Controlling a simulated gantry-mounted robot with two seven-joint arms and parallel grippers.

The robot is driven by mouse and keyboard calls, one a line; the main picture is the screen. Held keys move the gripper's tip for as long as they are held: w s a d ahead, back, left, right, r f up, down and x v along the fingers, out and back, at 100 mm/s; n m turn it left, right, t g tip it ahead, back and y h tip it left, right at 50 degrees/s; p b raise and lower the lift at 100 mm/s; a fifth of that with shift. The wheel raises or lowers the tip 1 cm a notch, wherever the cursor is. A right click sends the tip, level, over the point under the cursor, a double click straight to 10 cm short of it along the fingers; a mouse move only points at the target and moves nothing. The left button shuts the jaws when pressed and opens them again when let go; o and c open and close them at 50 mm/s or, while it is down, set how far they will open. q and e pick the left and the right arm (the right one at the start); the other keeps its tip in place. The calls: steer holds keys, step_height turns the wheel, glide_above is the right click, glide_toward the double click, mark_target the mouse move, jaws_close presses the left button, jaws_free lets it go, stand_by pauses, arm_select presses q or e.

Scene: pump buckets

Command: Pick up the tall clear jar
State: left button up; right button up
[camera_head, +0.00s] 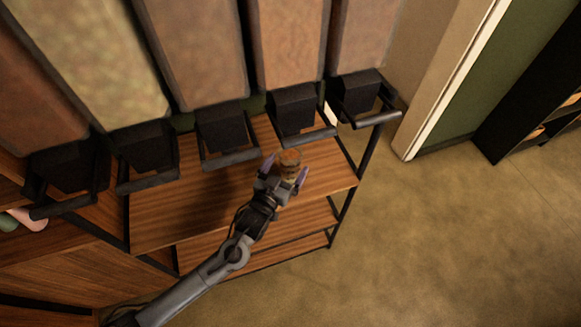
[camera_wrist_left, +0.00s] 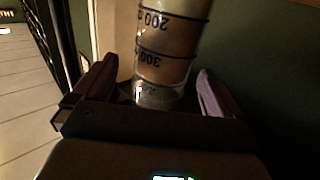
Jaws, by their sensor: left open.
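The tall clear jar (camera_head: 290,157) stands near the right end of the wooden shelf top, under a dispenser. In the left wrist view the jar (camera_wrist_left: 168,45) shows black measuring lines and the numbers 200 and 300, upside down. A brownish tone shows through its wall. My left gripper (camera_head: 285,170) is open, with its purple-tipped fingers on either side of the jar. In the left wrist view the gripper (camera_wrist_left: 155,88) has a gap between each finger and the jar. The jar's lower part is partly hidden by the gripper in the head view. My right gripper is not in view.
A row of large dispensers with black spouts and bar handles (camera_head: 294,110) hangs just above and behind the jar. The wooden shelf top (camera_head: 160,215) is bare to the left. A black frame post (camera_head: 368,155) stands at the right end. Open floor (camera_head: 440,240) lies to the right.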

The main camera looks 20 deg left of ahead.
mark_target(295, 151)
arm_select(q)
steer(key=shift+w+p, duration=0.3)
steer(key=shift+w, duration=2.45)
steer(key=c, duration=1.4)
steer(key=shift+c, duration=1)
steer(key=shift+r, duration=0.1)
